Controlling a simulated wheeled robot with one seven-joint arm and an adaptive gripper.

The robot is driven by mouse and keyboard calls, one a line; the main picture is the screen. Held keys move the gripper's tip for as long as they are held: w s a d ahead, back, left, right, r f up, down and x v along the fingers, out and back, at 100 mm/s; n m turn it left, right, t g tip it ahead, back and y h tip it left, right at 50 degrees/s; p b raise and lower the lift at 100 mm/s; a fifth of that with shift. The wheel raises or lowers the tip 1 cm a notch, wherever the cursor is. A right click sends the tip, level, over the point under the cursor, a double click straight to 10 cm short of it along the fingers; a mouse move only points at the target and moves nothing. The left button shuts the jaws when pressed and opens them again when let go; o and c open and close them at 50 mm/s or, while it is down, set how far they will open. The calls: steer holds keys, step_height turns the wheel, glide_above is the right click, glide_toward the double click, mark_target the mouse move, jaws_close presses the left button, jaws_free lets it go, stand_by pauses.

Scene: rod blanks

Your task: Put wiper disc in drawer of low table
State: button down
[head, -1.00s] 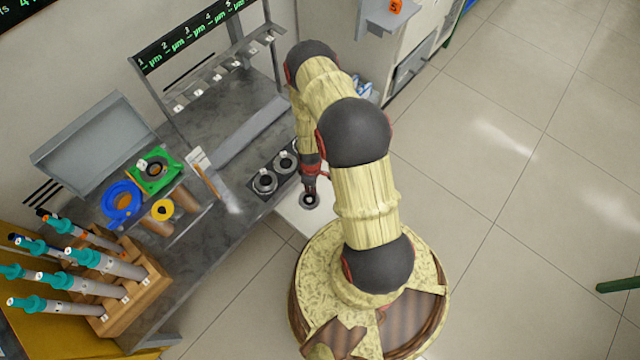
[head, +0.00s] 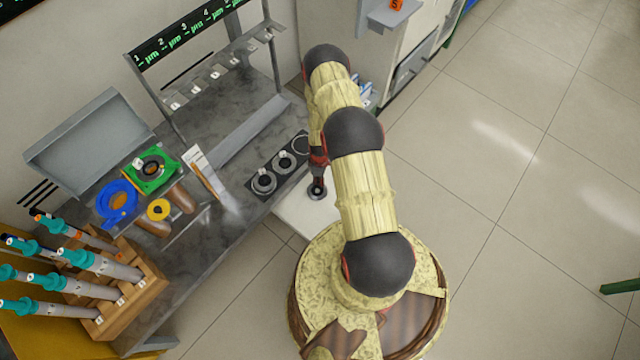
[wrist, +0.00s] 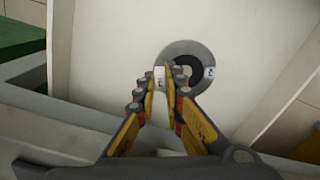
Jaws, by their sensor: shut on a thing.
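The wiper disc is a dark grey ring with a pale label. It shows in the head view (head: 317,194) and in the wrist view (wrist: 205,52). My gripper (head: 318,182) is shut on the near edge of the disc, with its fingertips (wrist: 166,74) around a small white tab in the wrist view. The low table's drawer is pulled out as a pale, flat-bottomed box (head: 293,216), and it fills much of the wrist view (wrist: 110,55). The disc is over the drawer floor; I cannot tell whether it touches it.
The grey low table (head: 215,232) stands left of the drawer. It carries a black holder (head: 253,187) with ring parts, a green fixture (head: 152,170), a blue ring (head: 117,204) and a wooden rack (head: 150,290) of teal-tipped tools.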

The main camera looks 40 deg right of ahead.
steer(key=shift+f+b, duration=0.65)
steer(key=shift+f, duration=0.8)
steer(key=shift+f, duration=0.1)
steer(key=shift+f, duration=0.15)
steer(key=c, duration=1.9)
jaws_free()
steer(key=shift+r, duration=0.2)
